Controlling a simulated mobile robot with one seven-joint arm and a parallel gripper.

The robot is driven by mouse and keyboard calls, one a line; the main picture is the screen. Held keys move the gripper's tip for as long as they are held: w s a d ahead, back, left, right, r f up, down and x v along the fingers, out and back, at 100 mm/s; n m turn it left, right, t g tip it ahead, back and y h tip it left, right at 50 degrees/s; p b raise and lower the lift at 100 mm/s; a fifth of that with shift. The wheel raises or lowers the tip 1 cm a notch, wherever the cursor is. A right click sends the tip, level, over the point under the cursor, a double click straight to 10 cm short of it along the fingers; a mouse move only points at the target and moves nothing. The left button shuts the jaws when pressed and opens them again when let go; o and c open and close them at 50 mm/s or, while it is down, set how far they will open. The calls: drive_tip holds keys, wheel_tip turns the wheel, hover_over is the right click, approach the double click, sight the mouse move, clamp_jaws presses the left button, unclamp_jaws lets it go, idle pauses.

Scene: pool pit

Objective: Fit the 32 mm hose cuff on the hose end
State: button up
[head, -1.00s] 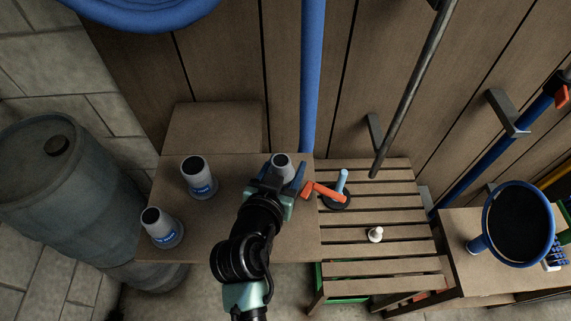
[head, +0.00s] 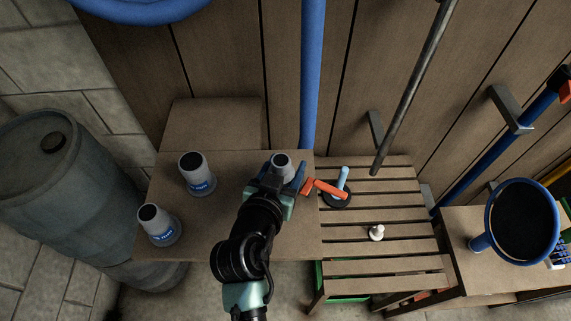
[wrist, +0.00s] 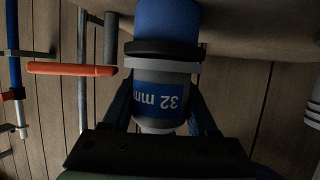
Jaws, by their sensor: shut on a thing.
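My gripper (head: 286,180) is shut on a grey cuff (head: 281,161) over the brown table. In the wrist view the held cuff (wrist: 160,92) has a blue label reading "32 mm", upside down, with a finger on each side. A blue hose (head: 312,80) hangs down the wall behind the table. In the wrist view a blue tube-like part (wrist: 167,18) lies beyond the cuff's dark rim, in line with it. I cannot tell whether they touch or fit together. Two more grey cuffs, one rear (head: 197,175) and one front (head: 160,225), stand on the table at left.
A barrel (head: 60,190) stands left of the table (head: 220,235). A slatted bench (head: 400,205) at right bears an orange-handled tool (head: 330,189) close to my gripper and a small white piece (head: 377,232). A grey pole (head: 412,90) slants above the bench.

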drive_tip(key=o, duration=1.6)
drive_tip(key=shift+p+v, duration=1.05)
drive_tip(key=shift+v, duration=4.5)
